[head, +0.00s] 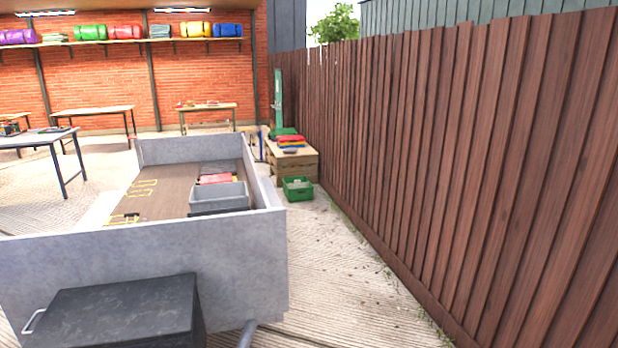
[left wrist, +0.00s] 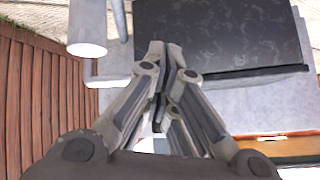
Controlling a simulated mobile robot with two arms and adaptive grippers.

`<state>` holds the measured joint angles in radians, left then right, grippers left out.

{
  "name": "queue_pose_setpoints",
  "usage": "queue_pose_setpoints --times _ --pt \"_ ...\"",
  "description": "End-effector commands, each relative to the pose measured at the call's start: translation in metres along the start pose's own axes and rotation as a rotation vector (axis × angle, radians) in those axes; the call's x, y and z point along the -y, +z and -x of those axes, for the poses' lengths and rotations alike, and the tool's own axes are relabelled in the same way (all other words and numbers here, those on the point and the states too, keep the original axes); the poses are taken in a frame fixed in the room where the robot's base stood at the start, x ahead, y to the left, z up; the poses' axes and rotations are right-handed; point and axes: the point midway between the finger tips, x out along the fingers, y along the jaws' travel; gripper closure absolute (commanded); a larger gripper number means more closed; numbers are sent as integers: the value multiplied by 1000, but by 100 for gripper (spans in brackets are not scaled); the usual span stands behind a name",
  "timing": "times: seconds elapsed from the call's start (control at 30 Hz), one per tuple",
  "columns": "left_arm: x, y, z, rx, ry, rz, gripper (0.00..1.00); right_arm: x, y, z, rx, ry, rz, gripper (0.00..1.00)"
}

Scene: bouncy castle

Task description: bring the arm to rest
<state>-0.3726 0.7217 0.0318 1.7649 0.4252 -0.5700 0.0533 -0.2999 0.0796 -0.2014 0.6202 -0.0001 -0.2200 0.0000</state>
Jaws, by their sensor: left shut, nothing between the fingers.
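My left gripper (left wrist: 163,62) shows in the left wrist view with its fingers together and nothing between them. Beyond its fingertips is the black box (left wrist: 222,38), which also shows at the bottom of the head view (head: 120,315) in front of a grey trailer (head: 190,262). I cannot tell the distance between the fingertips and the box. Neither arm shows in the head view, and my right gripper is in neither view.
In the trailer lies a grey crate (head: 218,198). A green crate (head: 298,189) and a wooden box (head: 292,164) stand on the ground beyond it. A brown fence (head: 450,160) runs along the right. Paving between trailer and fence is clear. A grey table (head: 38,137) stands left.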

Motion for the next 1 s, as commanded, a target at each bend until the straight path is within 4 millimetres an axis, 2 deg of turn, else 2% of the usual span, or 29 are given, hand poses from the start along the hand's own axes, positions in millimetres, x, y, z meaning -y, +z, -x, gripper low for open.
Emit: queue_pose_setpoints --times 0.03,0.1,0.2,0.3,0.5,0.83,1.0 --pt "-39 10 8 44 41 2 100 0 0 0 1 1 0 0" --pt "-84 21 23 111 82 -4 100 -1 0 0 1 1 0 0" --pt "-139 32 52 202 129 -9 100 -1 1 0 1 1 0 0" --pt "-175 36 81 273 154 -7 100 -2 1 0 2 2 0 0" --pt "-212 37 128 368 176 14 100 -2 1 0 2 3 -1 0" --pt "-239 35 190 482 189 71 100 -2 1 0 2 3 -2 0" --pt "-247 58 157 498 189 64 100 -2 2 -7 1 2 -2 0"
